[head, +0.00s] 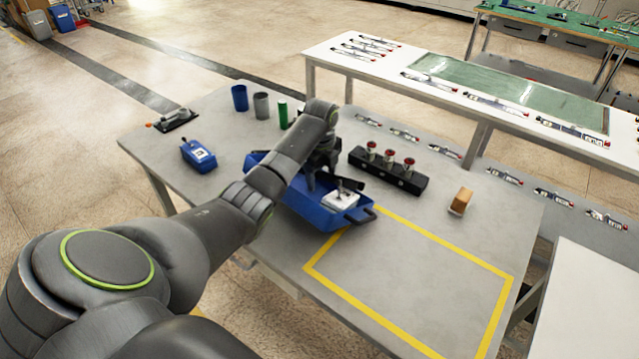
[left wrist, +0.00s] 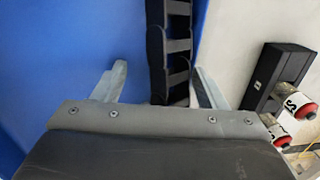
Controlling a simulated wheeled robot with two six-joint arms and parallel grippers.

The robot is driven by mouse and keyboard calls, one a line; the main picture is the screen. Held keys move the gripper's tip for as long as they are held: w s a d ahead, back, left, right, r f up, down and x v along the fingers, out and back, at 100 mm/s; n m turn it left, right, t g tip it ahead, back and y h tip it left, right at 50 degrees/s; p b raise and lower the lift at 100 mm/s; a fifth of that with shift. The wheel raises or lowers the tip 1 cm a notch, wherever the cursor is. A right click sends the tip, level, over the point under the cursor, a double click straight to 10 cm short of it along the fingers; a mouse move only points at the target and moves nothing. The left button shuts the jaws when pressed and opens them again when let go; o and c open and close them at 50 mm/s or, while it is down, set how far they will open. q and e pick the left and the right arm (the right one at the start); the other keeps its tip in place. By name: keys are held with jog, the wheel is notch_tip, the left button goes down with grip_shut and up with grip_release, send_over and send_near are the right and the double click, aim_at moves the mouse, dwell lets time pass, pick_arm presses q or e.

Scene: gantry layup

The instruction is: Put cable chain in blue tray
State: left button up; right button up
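The blue tray (head: 312,211) sits on the grey table, with a dark handle at its right end. It fills much of the left wrist view (left wrist: 70,70). The black cable chain (left wrist: 177,48) runs up that view over the blue of the tray, near its right edge. I cannot tell whether it rests on the tray floor. My left gripper (head: 318,178) points down over the tray. In the wrist view its fingers (left wrist: 160,67) are spread, with the chain between them and a clear gap on the left. In the head view my arm hides part of the tray. My right gripper is not in view.
A white part (head: 340,200) lies in the tray's right end. A black block with red-topped parts (head: 388,172) stands just behind. Cups (head: 240,98) and a green cylinder (head: 282,114) stand at the back, a blue device (head: 198,156) left. The yellow-outlined area (head: 410,275) is clear.

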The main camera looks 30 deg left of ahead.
aim_at(320, 178)
pick_arm(q)
jog(key=shift+s+d+f+g, duration=0.15)
jog(key=shift+s+f+g, duration=0.1)
jog(key=shift+s+f, duration=0.25)
jog(key=shift+s+d+f+g, duration=0.1)
jog(key=shift+s+f+g, duration=0.15)
jog(key=shift+f, duration=0.35)
jog(key=r, duration=0.8)
jog(key=shift+w+a+r+b, duration=0.3)
jog(key=shift+w+b, duration=0.05)
jog(key=shift+r+p, duration=0.6)
jog(key=shift+r, duration=0.55)
